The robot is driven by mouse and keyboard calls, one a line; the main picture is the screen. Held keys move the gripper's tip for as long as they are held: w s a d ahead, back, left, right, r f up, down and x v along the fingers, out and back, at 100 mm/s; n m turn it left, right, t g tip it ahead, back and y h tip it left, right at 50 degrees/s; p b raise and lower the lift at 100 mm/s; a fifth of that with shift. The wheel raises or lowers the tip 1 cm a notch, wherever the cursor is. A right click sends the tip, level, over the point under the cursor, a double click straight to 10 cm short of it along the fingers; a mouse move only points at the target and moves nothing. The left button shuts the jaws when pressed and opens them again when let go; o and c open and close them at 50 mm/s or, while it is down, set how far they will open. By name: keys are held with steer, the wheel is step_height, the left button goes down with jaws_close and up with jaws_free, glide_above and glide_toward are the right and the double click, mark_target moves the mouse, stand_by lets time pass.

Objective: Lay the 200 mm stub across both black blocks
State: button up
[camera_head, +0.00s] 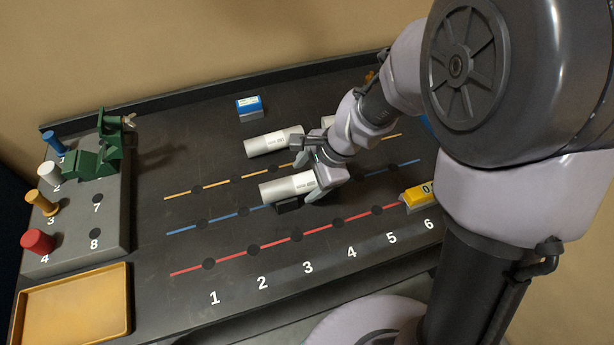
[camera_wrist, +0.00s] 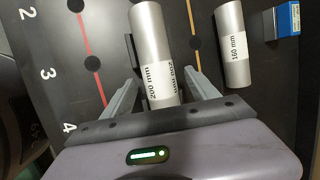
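The 200 mm stub (camera_head: 285,188) is a pale grey cylinder with a white label. In the wrist view the stub (camera_wrist: 152,40) runs up from between my fingers, its label reading 200 mm. My gripper (camera_wrist: 163,79) straddles its near end, with a narrow gap showing on each side, so the fingers look open. In the head view my gripper (camera_head: 318,183) is at the stub's right end. One black block (camera_head: 289,206) shows at the stub's front edge, and a dark edge (camera_wrist: 130,50) shows beside it in the wrist view. A second block is not clearly visible; whether the stub rests on any block cannot be told.
The 160 mm stub (camera_wrist: 233,45) lies behind, beside a blue box (camera_head: 249,107). A yellow block (camera_head: 417,195) is at right. A grey peg board (camera_head: 85,225) and yellow tray (camera_head: 72,305) are at left.

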steer(key=p+v, duration=0.8)
steer(key=v, duration=0.9)
steer(key=s+d+r+n+t+h+b, duration=0.1)
steer(key=s+r+n+t+h+b, duration=0.1)
steer(key=s+r+n, duration=0.4)
steer(key=s+n+t+b, duration=0.1)
steer(key=s+n+b, duration=0.1)
steer(key=s+n, duration=0.2)
steer(key=shift+s+d, duration=0.3)
steer(key=shift+s, duration=1.4)
steer(key=shift+d, duration=0.1)
